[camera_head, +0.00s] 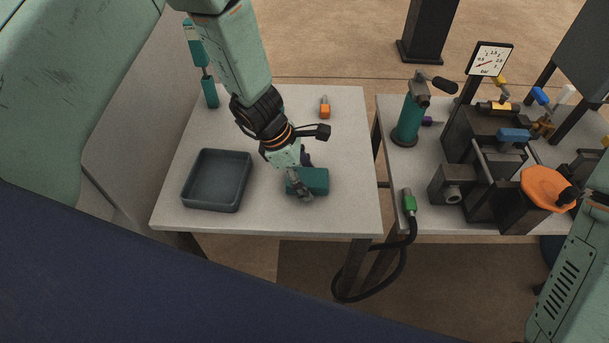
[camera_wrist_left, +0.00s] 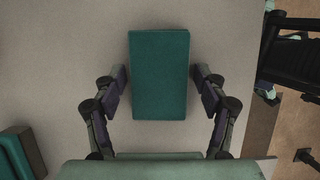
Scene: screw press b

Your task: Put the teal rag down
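The teal rag (camera_head: 317,180) is a flat block-like pad at the front right of the left-hand table (camera_head: 345,215). My left gripper (camera_head: 303,184) comes down over it from behind. In the left wrist view the rag (camera_wrist_left: 160,75) lies between the two fingers of the gripper (camera_wrist_left: 160,78), one along each long side. The rag is at or very close to the tabletop; any gap underneath is hidden. My right gripper is not in view.
A dark empty tray (camera_head: 217,180) stands left of the rag. A small orange-ended tool (camera_head: 324,108) lies behind, and a teal tool (camera_head: 208,90) stands at the back left. The right table holds a teal cylinder (camera_head: 408,125), a press assembly (camera_head: 485,150) and a green-ended hose (camera_head: 409,202).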

